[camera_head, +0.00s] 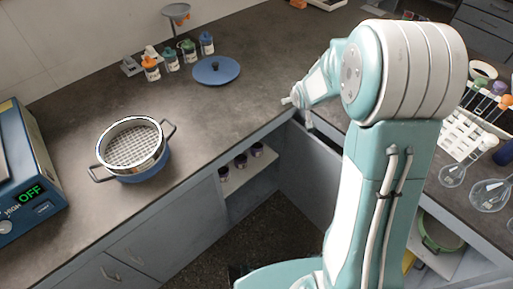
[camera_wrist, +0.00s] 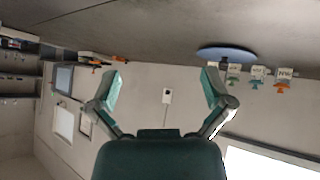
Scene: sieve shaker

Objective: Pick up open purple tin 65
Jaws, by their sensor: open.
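I cannot clearly make out an open purple tin 65 in either view. Several small dark jars or tins, such as the middle one (camera_head: 240,160), stand on a shelf below the counter in the head view. Their colour, labels and whether they are open are too small to tell. My gripper (camera_wrist: 160,88) is open and empty in the wrist view, its two fingers spread wide. In the head view my arm reaches over the inner corner of the counter, and its end is small and partly hidden behind the arm.
A sieve on a blue pan (camera_head: 143,165) stands on the left counter beside a blue shaker showing OFF (camera_head: 25,190). A blue lid (camera_head: 215,70) and several labelled bottles (camera_head: 170,60) stand at the back. A white rack (camera_head: 462,135) and glass flasks (camera_head: 490,194) are at right.

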